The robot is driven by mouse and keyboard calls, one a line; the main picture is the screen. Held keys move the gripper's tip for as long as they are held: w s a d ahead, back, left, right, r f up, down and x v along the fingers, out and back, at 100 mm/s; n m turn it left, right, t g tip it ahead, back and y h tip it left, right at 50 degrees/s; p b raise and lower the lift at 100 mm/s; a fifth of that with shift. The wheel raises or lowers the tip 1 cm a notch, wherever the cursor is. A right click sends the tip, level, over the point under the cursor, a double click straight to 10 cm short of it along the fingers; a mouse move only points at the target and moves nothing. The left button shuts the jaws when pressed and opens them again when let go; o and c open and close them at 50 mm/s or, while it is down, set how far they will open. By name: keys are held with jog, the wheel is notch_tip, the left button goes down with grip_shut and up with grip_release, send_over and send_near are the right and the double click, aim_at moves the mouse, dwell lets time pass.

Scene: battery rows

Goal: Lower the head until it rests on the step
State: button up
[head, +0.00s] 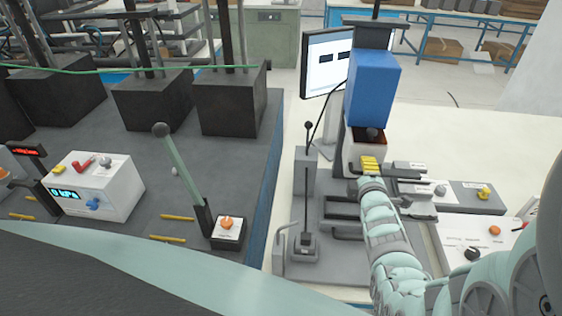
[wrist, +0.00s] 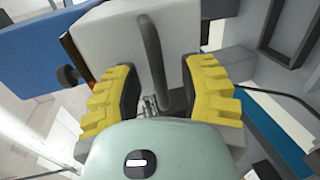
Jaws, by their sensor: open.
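The blue head (head: 373,88) stands on a dark column right of centre in the head view. A blue part, probably the same head, shows at the upper left of the wrist view (wrist: 38,55). Below it is a white and dark block with a reddish part (head: 353,143). My gripper (head: 369,163) is just in front of this block. In the wrist view my gripper (wrist: 165,92) is open, its yellow-backed fingers on either side of a grey bar handle (wrist: 153,50) on a white block (wrist: 195,35). I cannot tell whether they touch it. I cannot pick out the step.
A black-knobbed lever (head: 308,150) stands left of the head. A monitor (head: 326,62) is behind it. A control panel (head: 485,240) lies to the right. A dark grey table (head: 130,190) at left carries a green lever (head: 182,172) and a white box (head: 97,186).

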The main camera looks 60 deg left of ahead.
grip_shut()
dwell(0.5)
notch_tip(320, 180, down, 6)
jog(key=b, duration=0.6)
jog(key=shift+r, duration=0.15)
jog(key=shift+c, duration=1.7)
grip_release()
jog(key=shift+s, duration=0.15)
jog(key=o, duration=0.3)
jog(key=shift+r, duration=0.1)
jog(key=shift+o, duration=0.2)
